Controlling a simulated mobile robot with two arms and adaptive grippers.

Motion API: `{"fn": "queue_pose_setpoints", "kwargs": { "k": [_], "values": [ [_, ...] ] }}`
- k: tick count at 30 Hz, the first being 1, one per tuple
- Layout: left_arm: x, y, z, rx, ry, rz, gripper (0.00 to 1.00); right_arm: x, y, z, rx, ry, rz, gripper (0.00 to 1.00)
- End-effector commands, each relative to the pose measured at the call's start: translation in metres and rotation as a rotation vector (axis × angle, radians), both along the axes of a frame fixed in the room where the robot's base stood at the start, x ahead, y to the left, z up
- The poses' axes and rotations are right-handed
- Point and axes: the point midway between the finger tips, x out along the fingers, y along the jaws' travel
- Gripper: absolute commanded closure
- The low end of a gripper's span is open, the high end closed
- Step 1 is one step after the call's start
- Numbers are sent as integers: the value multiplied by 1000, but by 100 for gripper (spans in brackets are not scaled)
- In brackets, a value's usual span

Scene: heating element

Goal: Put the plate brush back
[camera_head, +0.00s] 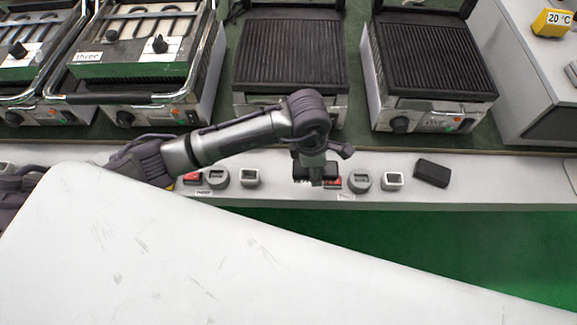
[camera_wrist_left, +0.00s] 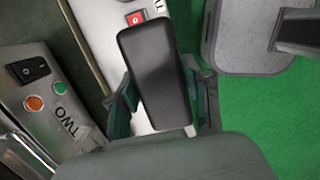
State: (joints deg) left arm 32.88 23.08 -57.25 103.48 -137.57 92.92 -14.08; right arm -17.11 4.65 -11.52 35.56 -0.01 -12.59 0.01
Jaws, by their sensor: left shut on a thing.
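My left gripper (camera_head: 316,181) is over the light ledge in front of the middle grill. It is shut on a black, rounded, block-shaped thing, which I take for the plate brush (camera_wrist_left: 155,75); it lies between the two fingers in the left wrist view (camera_wrist_left: 163,108). No bristles show, so I cannot tell for sure that it is the brush. A similar black block (camera_head: 432,173) lies tilted on the ledge to the right. My right gripper is not in view.
The ledge (camera_head: 500,180) also carries red switches (camera_head: 333,182), round grey dials (camera_head: 359,182) and square white-rimmed pieces (camera_head: 393,181). Grills (camera_head: 290,55) (camera_head: 430,60) stand behind it. A yellow 20 °C display (camera_head: 552,22) is at the far right. Green floor (camera_head: 400,235) lies in front.

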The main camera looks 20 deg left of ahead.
Motion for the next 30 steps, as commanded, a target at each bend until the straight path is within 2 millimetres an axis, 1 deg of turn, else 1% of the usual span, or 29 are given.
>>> {"fn": "queue_pose_setpoints", "kwargs": {
  "k": [1,6,9,12,17,21,24,30],
  "values": [
    [5,13,-7,5,4,7,83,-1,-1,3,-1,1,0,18],
    [21,48,-30,4,4,4,83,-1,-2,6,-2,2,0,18],
    [29,65,-41,3,2,2,83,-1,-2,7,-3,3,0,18],
    [35,75,-48,2,2,0,83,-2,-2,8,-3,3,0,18],
    [38,80,-58,0,1,-3,83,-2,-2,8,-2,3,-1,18],
    [37,80,-79,0,4,-3,83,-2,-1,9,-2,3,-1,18],
    [38,80,-89,0,1,-2,83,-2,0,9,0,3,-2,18],
    [38,81,-92,1,0,-5,83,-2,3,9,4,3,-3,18]
  ]
}}
